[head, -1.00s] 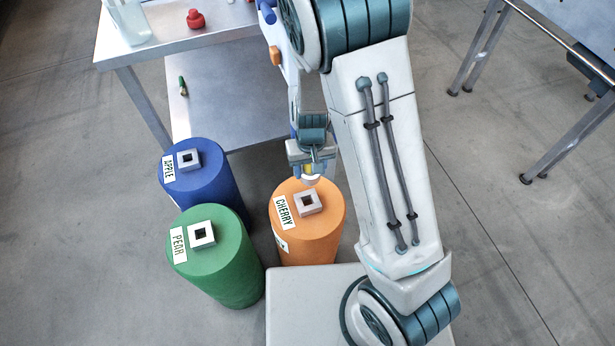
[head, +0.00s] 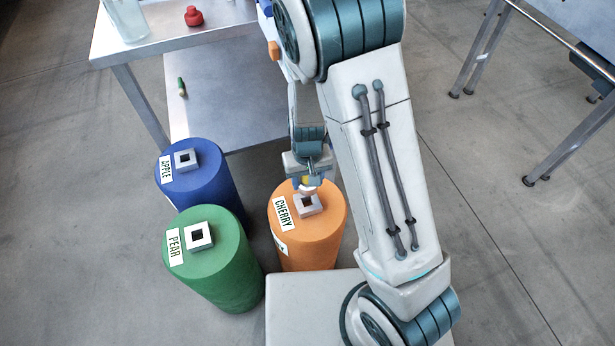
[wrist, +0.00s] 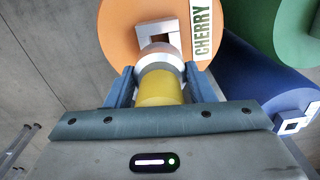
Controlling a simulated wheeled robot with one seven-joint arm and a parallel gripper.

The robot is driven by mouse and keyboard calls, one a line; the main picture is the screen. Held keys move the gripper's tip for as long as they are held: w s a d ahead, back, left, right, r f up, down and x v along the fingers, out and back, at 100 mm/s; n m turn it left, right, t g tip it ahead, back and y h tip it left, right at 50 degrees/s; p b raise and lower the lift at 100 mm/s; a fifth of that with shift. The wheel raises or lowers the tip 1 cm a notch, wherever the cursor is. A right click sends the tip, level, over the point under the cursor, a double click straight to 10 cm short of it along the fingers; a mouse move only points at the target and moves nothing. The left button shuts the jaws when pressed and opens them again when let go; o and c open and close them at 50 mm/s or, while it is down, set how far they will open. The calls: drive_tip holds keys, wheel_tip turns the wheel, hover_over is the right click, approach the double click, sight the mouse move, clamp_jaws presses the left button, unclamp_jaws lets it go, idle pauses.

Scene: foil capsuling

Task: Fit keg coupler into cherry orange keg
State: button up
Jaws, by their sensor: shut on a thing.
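The orange keg (head: 322,236) labelled CHERRY stands upright, with a grey square socket (head: 309,206) on its top. In the wrist view the orange keg (wrist: 122,38) and its square socket (wrist: 157,30) lie just beyond my gripper. My gripper (head: 309,182) is shut on the keg coupler (wrist: 160,88), which has a yellow body and a pale, whitish front end. The coupler's front end is at the socket's edge in the wrist view and covers part of it. I cannot tell whether they touch.
A blue keg (head: 205,188) labelled APPLE and a green keg (head: 222,262) labelled PEAR stand to the left, each with a square socket. A metal table (head: 230,95) with a lower shelf stands behind. A red object (head: 194,17) sits on its top.

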sight(307, 185)
drive_tip(key=shift+f+b, duration=1.05)
drive_tip(key=shift+f, duration=0.55)
drive_tip(key=shift+f+b, duration=1.6)
drive_tip(key=shift+f, duration=0.35)
drive_tip(key=o, duration=1.3)
wheel_tip(307, 185, up, 14)
drive_tip(key=p, duration=0.3)
drive_tip(key=s+d+r+t+p, duration=0.1)
drive_tip(key=s+d+r+p, duration=0.2)
drive_tip(key=r, duration=0.5)
drive_tip(key=s+d+r+m+t+p, duration=0.1)
drive_tip(key=s+d+r+p, duration=0.3)
drive_tip(key=r, duration=0.5)
drive_tip(key=s+d+r+m+p, duration=0.1)
drive_tip(key=s+d+r+p, duration=0.3)
drive_tip(key=r, duration=0.4)
drive_tip(key=shift+s+d+r+t, duration=0.2)
drive_tip(key=shift+s+d+t, duration=0.2)
drive_tip(key=shift+s+d, duration=0.1)
